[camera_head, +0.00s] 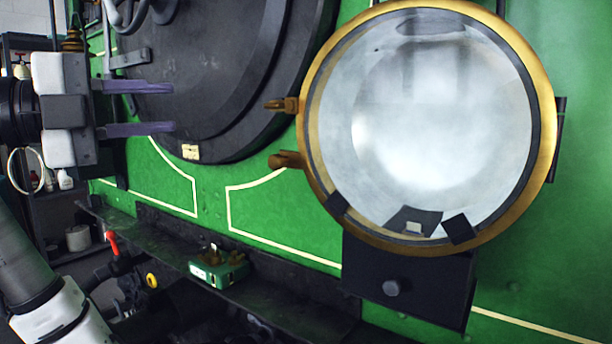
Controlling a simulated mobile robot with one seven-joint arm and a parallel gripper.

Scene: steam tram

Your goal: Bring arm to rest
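My gripper (150,108) is at the left of the head view, in front of the green tram front. Its two purple fingers point right and stand apart, one above the other. No object shows between them, so it is open and empty. The upper finger overlaps the dark round door (225,80) in the picture; I cannot tell the exact distance to it. Part of my white and grey arm shows at the lower left.
A large brass-rimmed headlamp (545,120) fills the right side. A dark ledge (290,300) runs below the green panel, carrying a small green-and-white object with a brass part (218,268). A red-handled valve (112,243) and shelves (75,190) are at the left.

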